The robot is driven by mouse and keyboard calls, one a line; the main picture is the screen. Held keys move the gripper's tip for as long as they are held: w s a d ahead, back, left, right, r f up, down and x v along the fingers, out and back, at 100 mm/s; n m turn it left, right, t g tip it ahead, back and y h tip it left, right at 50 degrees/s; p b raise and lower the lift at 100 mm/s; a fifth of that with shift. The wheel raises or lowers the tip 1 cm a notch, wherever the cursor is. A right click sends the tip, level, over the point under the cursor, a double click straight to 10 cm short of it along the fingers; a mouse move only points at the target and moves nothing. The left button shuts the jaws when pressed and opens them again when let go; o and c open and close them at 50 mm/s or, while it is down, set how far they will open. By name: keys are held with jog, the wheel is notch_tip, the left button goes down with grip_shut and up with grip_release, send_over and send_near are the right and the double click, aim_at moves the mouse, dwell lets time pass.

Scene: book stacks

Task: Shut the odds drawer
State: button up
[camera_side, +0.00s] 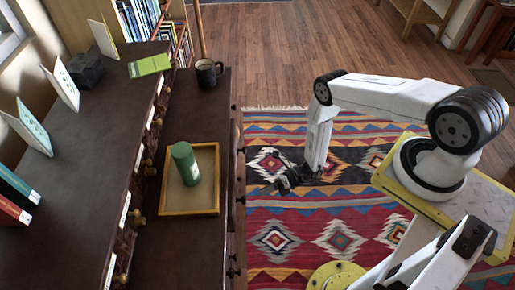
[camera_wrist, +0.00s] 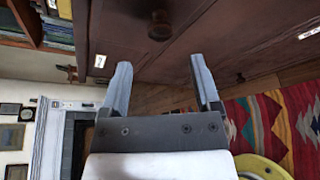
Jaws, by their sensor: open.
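A dark wooden cabinet (camera_side: 206,119) runs along the left of the side view, its lower front lined with dark knobs. My gripper (camera_side: 283,184) hangs over the rug just right of this front, apart from it. In the wrist view my gripper (camera_wrist: 160,72) has its two fingers spread with nothing between them. A dark drawer front (camera_wrist: 205,30) with a round knob (camera_wrist: 160,25) is beyond the fingertips. White labels (camera_wrist: 99,61) sit on the fronts, too small to read. I cannot tell which drawer is the odds drawer or how far it stands out.
A green cylinder (camera_side: 185,163) stands in a yellow-rimmed tray (camera_side: 190,211) on the lower top, with a dark mug (camera_side: 208,73) behind. Small labelled drawers with brass knobs (camera_side: 138,217) line the upper step. The patterned rug (camera_side: 340,237) beside the cabinet is clear.

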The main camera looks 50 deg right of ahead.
aim_at(244, 199)
jog(key=shift+w+a, duration=0.1)
jog(key=shift+a, duration=0.05)
jog(key=shift+x, duration=3.75)
jog(key=shift+c, duration=0.2)
grip_shut()
